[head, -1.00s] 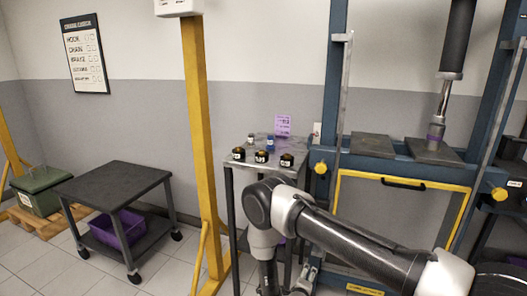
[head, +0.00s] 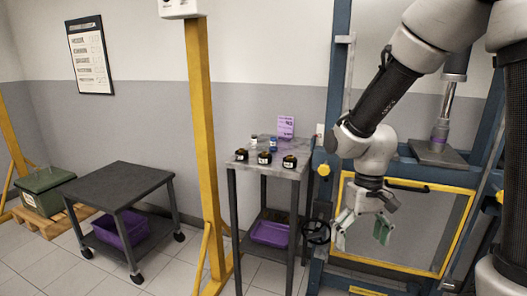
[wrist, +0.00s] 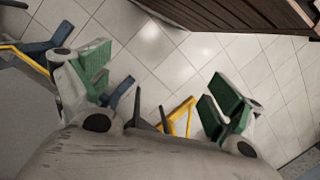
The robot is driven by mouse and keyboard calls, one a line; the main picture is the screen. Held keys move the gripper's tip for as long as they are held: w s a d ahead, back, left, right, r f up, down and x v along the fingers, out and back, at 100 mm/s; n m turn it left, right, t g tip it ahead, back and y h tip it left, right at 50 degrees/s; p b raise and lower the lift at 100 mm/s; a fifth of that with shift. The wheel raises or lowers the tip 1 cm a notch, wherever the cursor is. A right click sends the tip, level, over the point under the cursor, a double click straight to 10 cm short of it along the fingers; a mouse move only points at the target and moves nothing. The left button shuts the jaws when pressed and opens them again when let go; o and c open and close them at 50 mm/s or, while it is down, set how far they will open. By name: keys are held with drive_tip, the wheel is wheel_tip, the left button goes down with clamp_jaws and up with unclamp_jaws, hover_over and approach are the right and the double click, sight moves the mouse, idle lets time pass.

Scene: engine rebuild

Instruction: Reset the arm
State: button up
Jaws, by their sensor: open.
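My gripper (head: 363,232) hangs pointing down at the end of my raised arm, in front of the press's framed guard panel. Its two green-padded fingers are spread apart with nothing between them. In the wrist view my gripper (wrist: 158,98) also shows open and empty, with tiled floor below it.
The blue press frame (head: 334,90) with its yellow-edged panel (head: 400,225) stands close behind my gripper. To the left are a small metal table (head: 238,172) with several black items, a yellow post (head: 203,120) and a dark cart (head: 122,185). Floor between them is clear.

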drive_tip(key=s+d+r+m+t, duration=0.1)
drive_tip(key=s+d+r+t, duration=0.2)
drive_tip(key=r, duration=0.6)
drive_tip(key=s+d+r+t, duration=0.3)
drive_tip(key=s+d+r, duration=0.4)
drive_tip(key=d+r, duration=0.2)
drive_tip(key=shift+s+d+m+t, duration=0.15)
drive_tip(key=shift+d+m+t, duration=0.15)
drive_tip(key=shift+d+m, duration=0.15)
